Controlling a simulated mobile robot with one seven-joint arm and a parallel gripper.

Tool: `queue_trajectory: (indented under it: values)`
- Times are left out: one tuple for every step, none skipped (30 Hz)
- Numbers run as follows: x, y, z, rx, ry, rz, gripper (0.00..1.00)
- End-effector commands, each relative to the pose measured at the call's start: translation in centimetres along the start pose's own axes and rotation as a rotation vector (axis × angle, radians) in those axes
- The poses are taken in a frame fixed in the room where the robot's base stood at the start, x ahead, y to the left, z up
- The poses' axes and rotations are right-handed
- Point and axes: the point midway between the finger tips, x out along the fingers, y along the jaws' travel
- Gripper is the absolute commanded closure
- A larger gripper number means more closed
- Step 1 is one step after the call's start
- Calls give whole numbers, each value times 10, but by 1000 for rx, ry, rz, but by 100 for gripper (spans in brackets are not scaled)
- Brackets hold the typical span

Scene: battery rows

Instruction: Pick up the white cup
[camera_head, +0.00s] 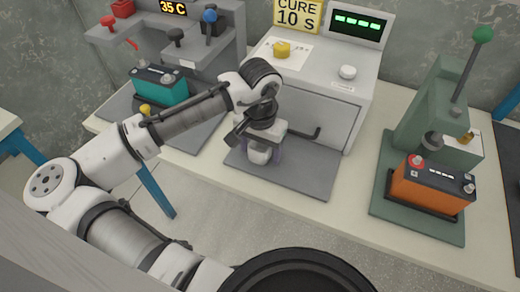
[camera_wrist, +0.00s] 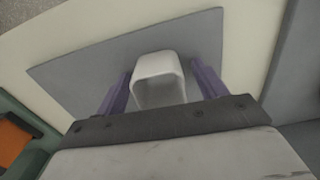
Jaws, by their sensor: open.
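The white cup (camera_wrist: 158,68) stands on a grey mat (camera_wrist: 85,70) and shows between the two purple fingers of my gripper (camera_wrist: 160,90) in the wrist view. A gap shows between the cup and each finger. In the head view the cup (camera_head: 259,152) is partly hidden by my gripper (camera_head: 261,153), which is directly over it, above the grey mat (camera_head: 300,178). My gripper is open, with its fingers on either side of the cup.
A white machine (camera_head: 320,85) with a "CURE 10 S" sign stands behind the mat. A green press holds an orange battery (camera_head: 432,188) at the right. A teal battery (camera_head: 160,86) sits at a grey station at the left. The mat's right part is clear.

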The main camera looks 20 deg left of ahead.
Motion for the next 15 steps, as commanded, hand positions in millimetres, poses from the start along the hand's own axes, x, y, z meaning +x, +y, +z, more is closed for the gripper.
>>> queue_trajectory:
  values:
    - [0, 0, 0, 0, 0, 0, 29]
    - [0, 0, 0, 0, 0, 0, 29]
    - [0, 0, 0, 0, 0, 0, 29]
    - [0, 0, 0, 0, 0, 0, 32]
    - [0, 0, 0, 0, 0, 0, 36]
    - [0, 0, 0, 0, 0, 0, 41]
    - [0, 0, 0, 0, 0, 0, 45]
    - [0, 0, 0, 0, 0, 0, 49]
    - [0, 0, 0, 0, 0, 0, 54]
    - [0, 0, 0, 0, 0, 0, 58]
    - [0, 0, 0, 0, 0, 0, 62]
    - [0, 0, 0, 0, 0, 0, 67]
    - [0, 0, 0, 0, 0, 0, 71]
    - [0, 0, 0, 0, 0, 0, 75]
    - [0, 0, 0, 0, 0, 0, 77]
